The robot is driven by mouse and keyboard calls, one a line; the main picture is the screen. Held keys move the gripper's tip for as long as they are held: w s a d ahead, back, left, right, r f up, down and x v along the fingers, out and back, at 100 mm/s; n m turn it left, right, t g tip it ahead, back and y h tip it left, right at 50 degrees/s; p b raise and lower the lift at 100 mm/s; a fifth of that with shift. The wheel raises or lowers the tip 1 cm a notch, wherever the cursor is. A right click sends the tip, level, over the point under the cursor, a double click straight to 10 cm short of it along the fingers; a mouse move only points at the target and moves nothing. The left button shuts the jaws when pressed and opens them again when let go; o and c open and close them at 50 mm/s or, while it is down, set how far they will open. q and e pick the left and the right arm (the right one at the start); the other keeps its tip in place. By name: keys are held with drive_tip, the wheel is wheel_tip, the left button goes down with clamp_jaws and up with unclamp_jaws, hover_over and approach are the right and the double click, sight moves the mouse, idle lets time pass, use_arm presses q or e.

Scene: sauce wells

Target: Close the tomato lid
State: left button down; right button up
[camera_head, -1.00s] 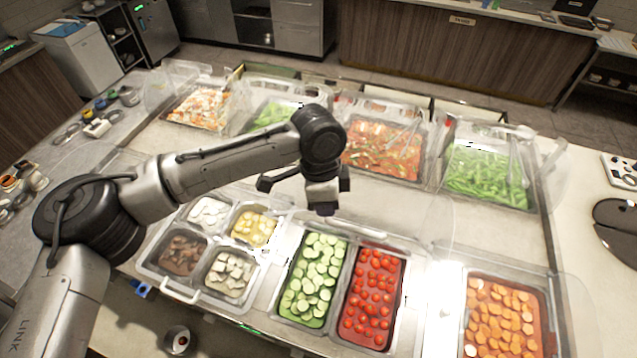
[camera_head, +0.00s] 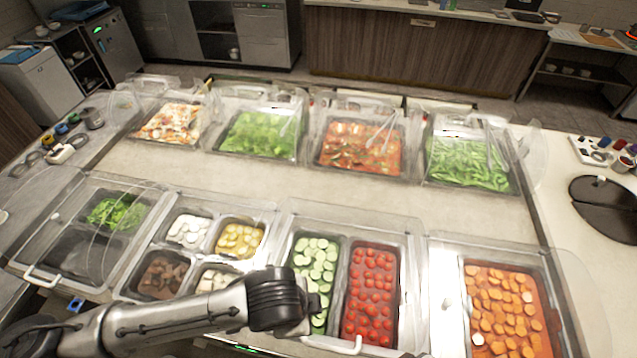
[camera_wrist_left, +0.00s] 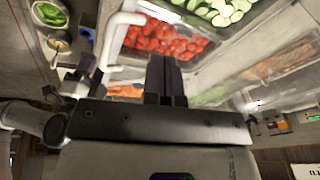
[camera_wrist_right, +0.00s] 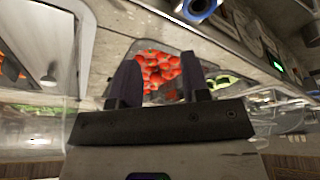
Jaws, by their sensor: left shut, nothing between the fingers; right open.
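The tomato well (camera_head: 370,290) is full of red tomatoes, beside the cucumber well (camera_head: 313,270). A clear lid (camera_head: 350,222) appears to lie down over both, its white handle (camera_head: 335,346) at the front edge; the clear plastic makes the exact fit hard to tell. My left gripper is shut and empty in the left wrist view (camera_wrist_left: 165,75), just beside the white handle (camera_wrist_left: 118,38), with tomatoes beyond. In the head view my left wrist hides the fingers and the cucumber well's front corner. My right gripper (camera_wrist_right: 160,75) is open and empty, facing the tomatoes from the front.
A carrot well (camera_head: 505,310) stands to the right and a four-part well (camera_head: 190,230) to the left, with a greens well (camera_head: 115,212) further left. Several clear-covered trays line the back. The counter strip between the rows (camera_head: 300,180) is free.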

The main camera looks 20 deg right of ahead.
use_arm(q)
drive_tip(key=shift+s+a+f, duration=0.15)
drive_tip(key=shift+s+f, duration=0.05)
drive_tip(key=shift+f, duration=0.25)
drive_tip(key=shift+s+a+f, duration=0.1)
drive_tip(key=shift+s+f, duration=0.1)
drive_tip(key=shift+f, duration=0.2)
use_arm(e)
drive_tip(key=shift+s+d+f, duration=0.25)
drive_tip(key=shift+s+d, duration=0.05)
use_arm(q)
drive_tip(key=shift+r, duration=0.2)
use_arm(e)
drive_tip(key=shift+r, duration=0.2)
